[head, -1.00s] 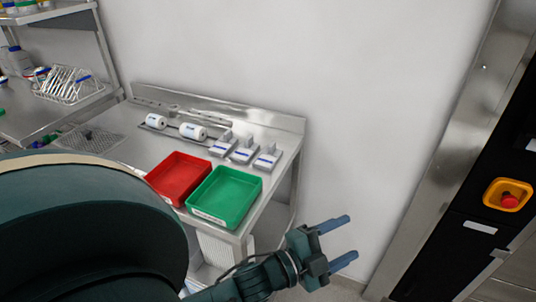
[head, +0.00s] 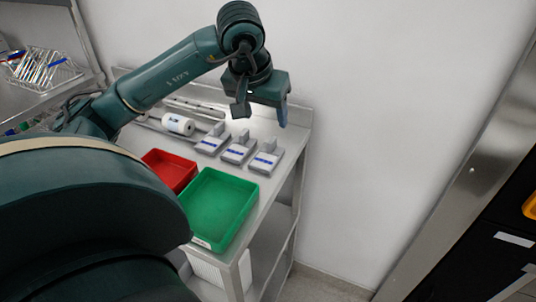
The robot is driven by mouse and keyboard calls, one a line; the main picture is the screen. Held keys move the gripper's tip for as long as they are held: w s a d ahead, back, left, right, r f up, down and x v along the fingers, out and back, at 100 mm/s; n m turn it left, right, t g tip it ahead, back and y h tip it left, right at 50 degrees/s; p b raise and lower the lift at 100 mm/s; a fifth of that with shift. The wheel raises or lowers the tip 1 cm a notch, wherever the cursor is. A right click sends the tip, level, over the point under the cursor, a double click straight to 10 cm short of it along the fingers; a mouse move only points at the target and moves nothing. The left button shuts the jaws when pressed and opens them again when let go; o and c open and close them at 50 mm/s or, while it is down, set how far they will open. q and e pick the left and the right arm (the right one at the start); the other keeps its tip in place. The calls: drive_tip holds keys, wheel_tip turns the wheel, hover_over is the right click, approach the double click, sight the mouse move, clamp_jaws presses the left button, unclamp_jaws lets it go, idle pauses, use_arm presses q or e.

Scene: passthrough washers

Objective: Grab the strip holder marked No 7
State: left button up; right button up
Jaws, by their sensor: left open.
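Three grey holders with blue-and-white labels stand in a row on the steel bench: a left one (head: 212,143), a middle one (head: 238,152) and a right one (head: 265,160). Their markings are too small to read, so I cannot tell which is No 7. My left gripper (head: 262,113) is open and empty, fingers pointing down. In the picture it appears just above the middle and right holders, apart from them. My right gripper is not in view.
A green tray (head: 250,186) and a red tray (head: 153,157) sit in front of the holders. A white roll (head: 179,124) lies to their left. The bench's right edge is close to the right holder, with the wall behind.

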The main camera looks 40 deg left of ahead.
sight(271, 141)
use_arm(q)
drive_tip(key=x, duration=0.6)
drive_tip(key=shift+s+d, duration=0.1)
drive_tip(key=x, duration=0.5)
drive_tip(key=shift+f, duration=0.3)
drive_tip(key=shift+c, duration=0.5)
drive_tip(key=c, duration=0.7)
drive_tip(key=shift+c, duration=0.2)
drive_tip(key=shift+r, duration=0.1)
